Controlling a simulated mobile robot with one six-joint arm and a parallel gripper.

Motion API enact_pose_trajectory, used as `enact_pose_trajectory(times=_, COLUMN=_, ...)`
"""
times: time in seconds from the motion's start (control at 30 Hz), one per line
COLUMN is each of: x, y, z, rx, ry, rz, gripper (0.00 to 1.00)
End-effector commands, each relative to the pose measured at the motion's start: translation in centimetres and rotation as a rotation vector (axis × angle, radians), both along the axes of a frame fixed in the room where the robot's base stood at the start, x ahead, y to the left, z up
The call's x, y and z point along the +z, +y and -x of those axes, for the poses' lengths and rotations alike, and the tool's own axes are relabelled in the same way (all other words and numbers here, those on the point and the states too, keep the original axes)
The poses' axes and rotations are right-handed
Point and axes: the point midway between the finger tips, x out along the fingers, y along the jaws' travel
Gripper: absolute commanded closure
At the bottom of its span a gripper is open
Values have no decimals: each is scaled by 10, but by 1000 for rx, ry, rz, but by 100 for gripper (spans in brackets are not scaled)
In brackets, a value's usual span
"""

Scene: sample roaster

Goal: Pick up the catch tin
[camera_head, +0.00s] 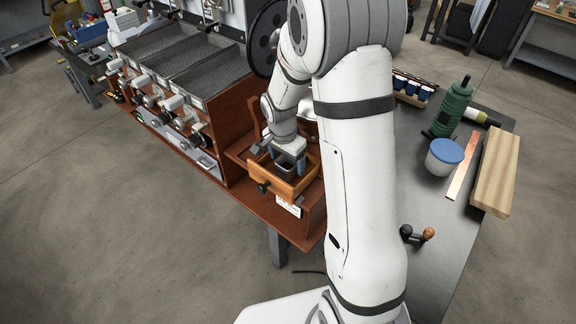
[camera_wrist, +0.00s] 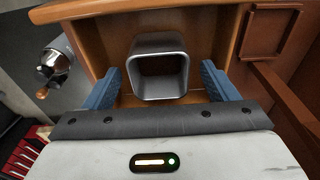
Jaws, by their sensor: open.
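The catch tin is a small grey metal square cup with rounded corners (camera_wrist: 160,43). It sits inside an open wooden drawer (camera_wrist: 105,38) of the roaster, and its open mouth shows an empty-looking inside. In the head view the tin (camera_head: 287,171) is partly hidden by my gripper (camera_head: 288,160). My gripper (camera_wrist: 160,70) is open, with one blue finger on the left of the tin and one on the right. A gap shows between each finger and the tin in the wrist view. Whether the fingertips reach below the rim I cannot tell.
The drawer's dark knob (camera_head: 262,188) faces front, above a white label (camera_head: 288,207). The roaster's row of drums and trays (camera_head: 180,62) stands left. A blue-lidded tub (camera_head: 444,157), green bottle (camera_head: 454,107) and wooden block (camera_head: 496,175) stand right.

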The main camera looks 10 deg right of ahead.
Motion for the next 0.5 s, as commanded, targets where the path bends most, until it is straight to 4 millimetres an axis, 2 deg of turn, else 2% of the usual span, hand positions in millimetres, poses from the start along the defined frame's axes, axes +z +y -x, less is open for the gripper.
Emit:
enact_pose_trajectory(times=0.13, x=-12, y=-1, z=-1, rx=0, ry=1, rz=-1, gripper=20)
enact_pose_trajectory(times=0.37, x=-14, y=-2, z=-1, rx=-1, ry=-1, rz=-1, gripper=20)
enact_pose_trajectory(times=0.5, x=-14, y=-2, z=-1, rx=-1, ry=-1, rz=-1, gripper=30)
